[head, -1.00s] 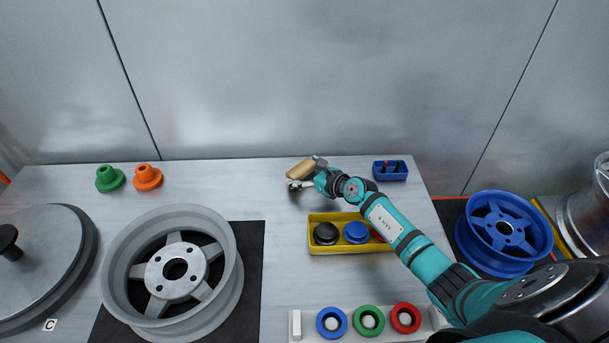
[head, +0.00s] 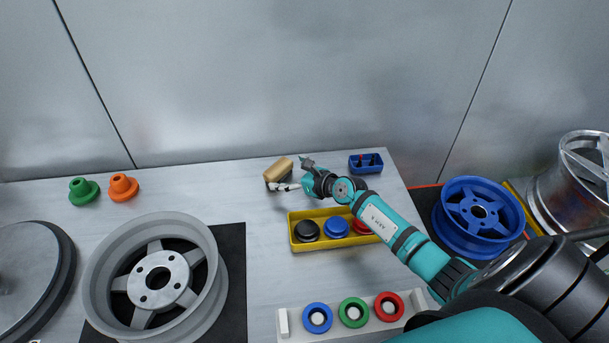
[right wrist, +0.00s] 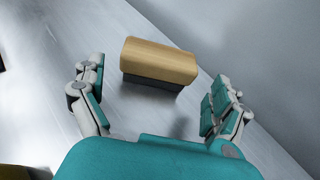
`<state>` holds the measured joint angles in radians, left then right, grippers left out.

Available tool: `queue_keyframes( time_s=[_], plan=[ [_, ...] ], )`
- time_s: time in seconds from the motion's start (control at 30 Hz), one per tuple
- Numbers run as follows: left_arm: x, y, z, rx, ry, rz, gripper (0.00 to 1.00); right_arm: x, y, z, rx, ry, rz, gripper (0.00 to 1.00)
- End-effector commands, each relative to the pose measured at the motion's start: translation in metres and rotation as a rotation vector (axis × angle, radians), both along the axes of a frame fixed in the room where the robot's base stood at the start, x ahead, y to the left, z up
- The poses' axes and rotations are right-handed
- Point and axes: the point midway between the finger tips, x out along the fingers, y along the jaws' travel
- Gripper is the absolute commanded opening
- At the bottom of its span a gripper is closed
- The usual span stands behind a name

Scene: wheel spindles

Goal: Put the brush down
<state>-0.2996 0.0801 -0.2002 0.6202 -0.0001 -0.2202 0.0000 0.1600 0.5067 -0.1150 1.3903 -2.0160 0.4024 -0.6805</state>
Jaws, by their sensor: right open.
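The brush (head: 278,170) is a wooden block with a dark underside. It rests on the table near the back edge, close to the wall. In the right wrist view the brush (right wrist: 158,63) sits on the grey surface, ahead of and between the spread fingers. My right gripper (head: 293,174) is open and empty, just right of the brush; in the right wrist view its fingers (right wrist: 160,108) stand wide apart with a gap to the brush. My left gripper is not in view.
A yellow tray (head: 296,246) with black, blue and red knobs lies in front. A blue box (head: 366,170) stands to the right. A grey wheel (head: 100,290) and a blue wheel (head: 447,232) flank the work area.

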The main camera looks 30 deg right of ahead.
Motion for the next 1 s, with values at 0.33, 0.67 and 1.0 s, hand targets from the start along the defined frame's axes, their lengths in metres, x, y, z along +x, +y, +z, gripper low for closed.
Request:
queue_keyframes(
  time_s=[0.33, 0.67, 1.0],
  plan=[
    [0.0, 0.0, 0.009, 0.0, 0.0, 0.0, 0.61, -0.062, -0.016, 0.024, -0.001, 0.003, 0.0, 1.0],
    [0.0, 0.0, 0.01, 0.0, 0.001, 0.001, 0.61, -0.074, -0.019, 0.03, 0.0, 0.001, 0.0, 1.0],
    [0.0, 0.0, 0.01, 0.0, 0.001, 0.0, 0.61, -0.074, -0.019, 0.03, 0.0, 0.0, 0.0, 1.0]
  ],
)
